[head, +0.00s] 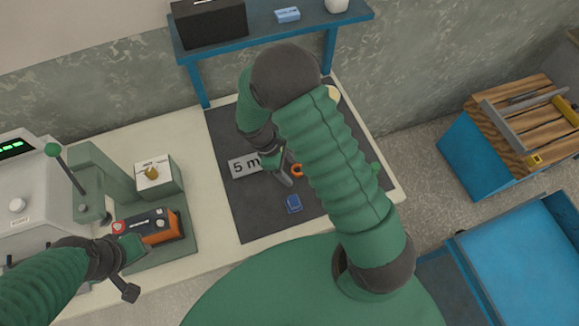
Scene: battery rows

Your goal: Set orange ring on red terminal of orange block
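The orange block (161,230) lies on a green plate at the left, with dark parts on its top. Its red terminal (118,227) shows at its left end. The orange ring (297,170) is on or just above the dark mat, partly beside my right arm. My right gripper (285,173) points down right next to the ring; I cannot tell whether its fingers hold it. My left gripper (135,267) is at the front edge of the green plate, close to the block's left end, with its fingers apart and nothing seen between them.
A grey machine with a lever (30,190) and a green stand (158,178) are near the block. A blue shelf (270,27) stands behind; blue carts are at the right.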

